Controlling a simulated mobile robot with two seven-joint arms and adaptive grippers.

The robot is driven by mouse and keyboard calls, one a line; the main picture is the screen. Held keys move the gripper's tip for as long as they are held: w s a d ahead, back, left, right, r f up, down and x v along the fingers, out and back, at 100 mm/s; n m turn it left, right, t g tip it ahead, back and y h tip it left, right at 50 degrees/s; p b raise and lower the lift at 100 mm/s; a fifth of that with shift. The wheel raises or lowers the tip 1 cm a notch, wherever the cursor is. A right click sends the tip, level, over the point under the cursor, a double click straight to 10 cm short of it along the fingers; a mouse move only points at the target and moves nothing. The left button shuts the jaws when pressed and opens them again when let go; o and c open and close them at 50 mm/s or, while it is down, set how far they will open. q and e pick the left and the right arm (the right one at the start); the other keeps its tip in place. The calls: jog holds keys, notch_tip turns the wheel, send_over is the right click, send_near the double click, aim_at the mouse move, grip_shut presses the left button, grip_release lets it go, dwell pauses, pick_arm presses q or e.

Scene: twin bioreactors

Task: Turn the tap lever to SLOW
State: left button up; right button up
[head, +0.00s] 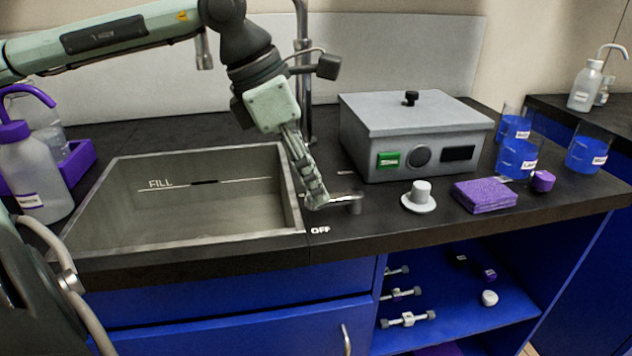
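The tap lever (355,205) is a small grey post with a thin handle on the counter, right of the sink. Its handle points left, toward my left gripper (318,203). The gripper reaches down over the sink's right edge with its fingertips at the handle's end. I cannot tell whether they touch it, nor whether the fingers are open or shut. The white OFF label (320,230) is on the counter in front of the gripper. A small pale mark lies behind the lever, too small to read; no SLOW label is legible. My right gripper is not in view.
The sink (130,245) has a FILL line inside. The tap column (303,90) rises behind my arm. A grey lidded bath (415,135) stands behind the lever. A white knobbed disc (419,197) and purple cloths (484,195) lie to the right, near blue beakers (517,158).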

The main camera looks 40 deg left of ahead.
pick_arm(q)
jog(key=shift+x, duration=0.95)
jog(key=shift+c, duration=0.6)
grip_shut()
